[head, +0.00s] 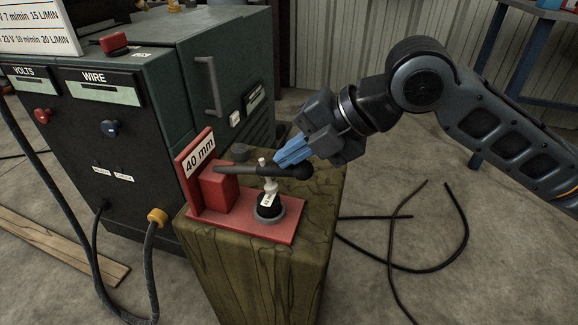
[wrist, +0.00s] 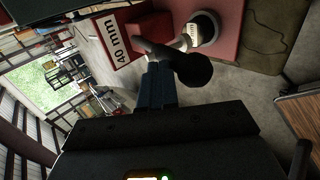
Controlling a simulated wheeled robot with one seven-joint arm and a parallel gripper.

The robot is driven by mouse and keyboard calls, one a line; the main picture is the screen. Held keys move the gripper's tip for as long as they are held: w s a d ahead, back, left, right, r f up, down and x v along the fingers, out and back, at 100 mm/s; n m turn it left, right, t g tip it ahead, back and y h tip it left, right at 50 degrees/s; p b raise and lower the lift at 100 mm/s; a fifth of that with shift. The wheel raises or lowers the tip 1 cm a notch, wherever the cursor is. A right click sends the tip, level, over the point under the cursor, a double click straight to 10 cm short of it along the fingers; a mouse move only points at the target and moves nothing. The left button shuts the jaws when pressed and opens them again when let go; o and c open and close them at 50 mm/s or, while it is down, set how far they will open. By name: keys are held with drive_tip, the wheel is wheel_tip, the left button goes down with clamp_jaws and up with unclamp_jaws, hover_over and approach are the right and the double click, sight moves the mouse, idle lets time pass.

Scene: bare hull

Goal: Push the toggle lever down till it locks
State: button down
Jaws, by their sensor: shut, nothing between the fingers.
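The toggle lever (head: 255,170) is a dark bar with a round black knob at its right end, lying roughly level above the red base plate (head: 272,229). In the wrist view the lever's knob (wrist: 192,70) is close in front of my fingers. A white and black post with a label (head: 269,200) stands under the lever, and a red block (head: 218,188) is at its left end. My gripper (head: 279,160) is shut and empty, with its blue fingertips right at the lever near the knob. I cannot tell whether they touch it.
The fixture, with a "40 mm" sign (head: 199,154), sits on a wooden block (head: 250,275). A dark green welding machine (head: 150,120) stands behind at the left. Black cables (head: 392,258) lie on the floor at the right.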

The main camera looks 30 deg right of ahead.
sight(309, 170)
drive_tip(key=shift+s+d+f+b, duration=0.15)
drive_tip(key=shift+f+b, duration=0.5)
drive_tip(key=shift+b, duration=0.05)
drive_tip(key=shift+s+d+f+b, duration=0.15)
drive_tip(key=shift+s+f+b, duration=0.05)
drive_tip(key=shift+f+b, duration=0.45)
drive_tip(key=shift+s+d+f+b, duration=0.15)
drive_tip(key=shift+f+b, duration=0.45)
drive_tip(key=shift+b, duration=0.1)
drive_tip(key=shift+f, duration=0.2)
drive_tip(key=shift+d, duration=0.1)
drive_tip(key=p+v, duration=0.1)
drive_tip(key=v, duration=0.3)
drive_tip(key=p+v, duration=0.1)
drive_tip(key=v, duration=0.3)
drive_tip(key=shift+r, duration=0.3)
drive_tip(key=shift+w, duration=0.1)
